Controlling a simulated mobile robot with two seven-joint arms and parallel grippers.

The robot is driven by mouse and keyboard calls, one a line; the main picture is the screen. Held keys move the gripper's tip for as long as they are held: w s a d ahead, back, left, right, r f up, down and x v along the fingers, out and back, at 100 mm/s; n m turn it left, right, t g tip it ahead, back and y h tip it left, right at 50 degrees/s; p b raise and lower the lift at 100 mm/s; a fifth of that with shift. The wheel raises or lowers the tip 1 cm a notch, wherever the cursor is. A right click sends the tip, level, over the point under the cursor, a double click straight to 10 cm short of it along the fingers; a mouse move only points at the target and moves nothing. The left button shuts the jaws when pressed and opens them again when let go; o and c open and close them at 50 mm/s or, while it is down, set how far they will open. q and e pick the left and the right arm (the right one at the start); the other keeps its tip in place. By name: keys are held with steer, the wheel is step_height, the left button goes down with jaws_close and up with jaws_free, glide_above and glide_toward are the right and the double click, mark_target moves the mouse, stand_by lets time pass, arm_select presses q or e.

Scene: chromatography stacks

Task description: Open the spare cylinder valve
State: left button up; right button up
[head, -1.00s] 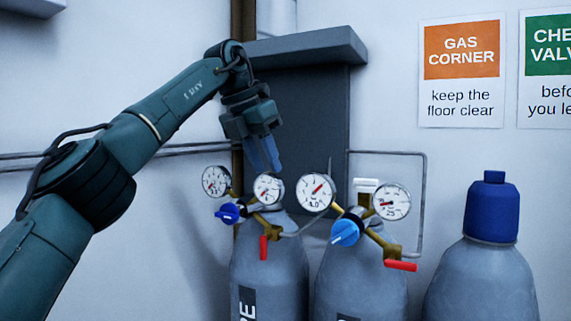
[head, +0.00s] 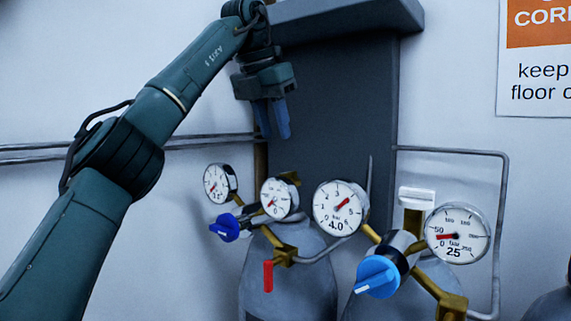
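The left cylinder (head: 287,280) is grey; a label ending in "RE" showed on it earlier, and its label is out of frame now. Its regulator has two round gauges (head: 220,184), a dark blue knob (head: 226,228) and a red lever (head: 268,276) hanging straight down from a brass fitting. Brass shows behind its right gauge (head: 279,198); any cylinder valve handle there is hidden. My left gripper (head: 271,132) points down above this regulator, apart from it, with nothing held. Its blue fingers look close together, but the gap is unclear. My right gripper is out of view.
The second cylinder (head: 365,307) stands close on the right, with two larger gauges (head: 340,208), a light blue knob (head: 377,277) and a white handle (head: 416,196). A dark panel with a ledge (head: 340,22) stands behind. Thin pipes (head: 450,152) run along the wall.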

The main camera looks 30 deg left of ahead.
mark_target(287, 173)
arm_select(q)
steer(key=x, duration=0.8)
steer(key=shift+w+f, duration=0.25)
steer(key=shift+f, duration=0.1)
steer(key=shift+c, duration=0.5)
jaws_close()
